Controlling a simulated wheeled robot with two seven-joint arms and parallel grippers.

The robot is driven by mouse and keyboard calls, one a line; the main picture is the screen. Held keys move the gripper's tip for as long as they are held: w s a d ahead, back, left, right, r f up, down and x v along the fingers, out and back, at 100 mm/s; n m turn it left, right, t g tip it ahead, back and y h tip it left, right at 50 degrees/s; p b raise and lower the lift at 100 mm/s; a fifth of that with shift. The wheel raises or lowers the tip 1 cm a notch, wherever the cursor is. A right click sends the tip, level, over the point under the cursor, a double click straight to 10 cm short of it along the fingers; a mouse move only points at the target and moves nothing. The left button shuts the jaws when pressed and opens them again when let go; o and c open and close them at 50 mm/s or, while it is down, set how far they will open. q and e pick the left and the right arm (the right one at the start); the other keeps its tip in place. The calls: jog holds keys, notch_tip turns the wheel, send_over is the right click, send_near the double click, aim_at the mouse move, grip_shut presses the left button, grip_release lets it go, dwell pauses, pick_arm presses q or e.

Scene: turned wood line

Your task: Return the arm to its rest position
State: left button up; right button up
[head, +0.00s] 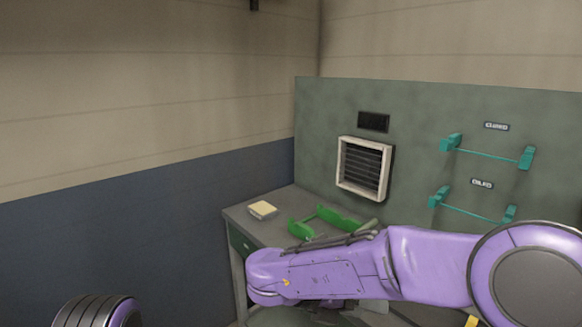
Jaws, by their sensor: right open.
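My right arm (420,265), purple, comes in from the right and lies across the front of a grey-green workbench. Dark finger-like parts, which look like my right gripper (332,242), show just above the arm's left section. The gripper is open, and I see nothing held in it. The arm hides part of the gripper and much of the bench top. My left gripper is not in view; only a rounded purple and dark part of mine shows at the bottom left.
A green stand (328,219) is on the bench (238,213), close behind the gripper. Teal racks (489,154) (473,212) and a framed vent (363,168) are on the back panel (415,110). Air above the bench is clear.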

jog(key=w+d+f+n+t, duration=0.2)
jog(key=w+f+n+t, duration=0.2)
jog(key=w+n+t, duration=0.55)
jog(key=s+d+f+n+y+b, duration=0.2)
jog(key=s+f+n+y, duration=0.1)
jog(key=f+n, duration=0.65)
jog(key=s+d+f+n+y+b, duration=0.2)
jog(key=d+f+n+y, duration=0.1)
jog(key=f+n, duration=0.6)
pick_arm(q)
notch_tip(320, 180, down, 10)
jog(key=b, duration=0.6)
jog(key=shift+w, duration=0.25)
pick_arm(e)
jog(key=s+d+f+n+g+y, duration=0.1)
jog(key=s+d+f+n+g, duration=0.1)
jog(key=s+f, duration=0.6)
jog(key=s+d+f+n+g, duration=0.2)
jog(key=s+f, duration=0.6)
jog(key=s, duration=0.4)
jog(key=s+d+f+n+g+y, duration=0.1)
jog(key=s+d+f+n+g, duration=0.1)
jog(key=s+d+f, duration=0.4)
jog(key=s+f+g, duration=0.1)
jog(key=s+f, duration=0.1)
jog(key=s, duration=0.2)
jog(key=shift+s+n+g+y, duration=0.25)
jog(key=shift+n+g+y, duration=0.05)
jog(key=shift+n+g, duration=0.1)
jog(key=shift+c, duration=0.2)
